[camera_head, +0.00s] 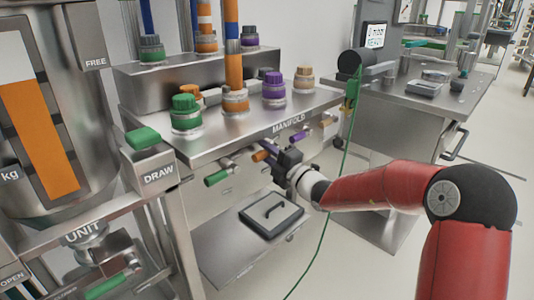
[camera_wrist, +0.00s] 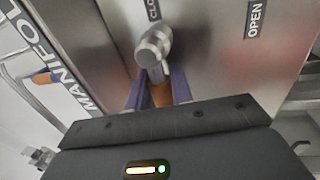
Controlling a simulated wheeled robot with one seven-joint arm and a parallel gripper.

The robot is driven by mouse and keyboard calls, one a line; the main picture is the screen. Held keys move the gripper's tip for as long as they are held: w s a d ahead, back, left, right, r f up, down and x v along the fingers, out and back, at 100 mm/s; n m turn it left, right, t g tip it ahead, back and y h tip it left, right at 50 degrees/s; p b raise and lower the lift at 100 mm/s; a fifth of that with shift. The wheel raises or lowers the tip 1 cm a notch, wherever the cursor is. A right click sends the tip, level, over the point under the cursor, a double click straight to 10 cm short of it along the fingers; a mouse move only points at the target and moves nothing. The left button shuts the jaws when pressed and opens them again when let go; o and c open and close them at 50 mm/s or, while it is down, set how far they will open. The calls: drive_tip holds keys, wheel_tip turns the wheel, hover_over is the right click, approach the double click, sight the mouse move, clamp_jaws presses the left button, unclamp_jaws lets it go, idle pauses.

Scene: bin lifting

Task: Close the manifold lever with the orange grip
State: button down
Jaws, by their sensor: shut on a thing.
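The manifold (camera_head: 290,127) is a steel bench with a row of levers under its front edge. The lever with the orange grip (camera_head: 260,156) shows at the left of my gripper (camera_head: 282,155). In the wrist view, the orange grip (camera_wrist: 160,95) lies between the two purplish fingers of my gripper (camera_wrist: 158,92), which is shut on it. The lever's round metal hub (camera_wrist: 154,45) is just beyond. A partly hidden label beginning "CLO" (camera_wrist: 152,10) is above the hub, and an "OPEN" label (camera_wrist: 255,18) is to its right. My gripper hides much of the lever.
A lever with a green grip (camera_head: 216,178) is to the left, and one with a tan grip (camera_head: 327,121) to the right. Capped bottles stand on the manifold top. A green cable (camera_head: 335,190) hangs near my arm.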

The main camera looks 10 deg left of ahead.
drive_tip(key=c, duration=1.3)
unclamp_jaws()
drive_tip(key=shift+o, duration=0.2)
drive_tip(key=v, duration=0.7)
drive_tip(key=shift+s+d, duration=0.2)
drive_tip(key=shift+d, duration=0.1)
drive_tip(key=shift+f, duration=0.1)
